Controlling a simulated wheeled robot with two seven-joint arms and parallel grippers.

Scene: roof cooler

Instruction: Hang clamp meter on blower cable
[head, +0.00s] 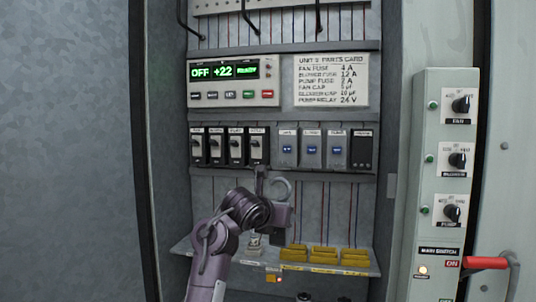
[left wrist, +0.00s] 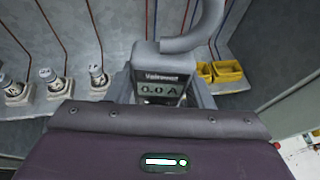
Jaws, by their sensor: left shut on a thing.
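My left gripper (head: 277,212) is shut on the clamp meter (head: 283,190), in front of the lower part of the cabinet. I cannot tell which one is the blower cable, or whether the jaw touches any cable. My right gripper is out of view.
A shelf (head: 340,268) below holds yellow bins (head: 325,255) and small fuse-like parts (left wrist: 97,75). Breakers (head: 235,147) and blue-marked modules (head: 312,149) sit above the meter. A switch column (head: 443,180) with a red handle (head: 487,263) stands at right.

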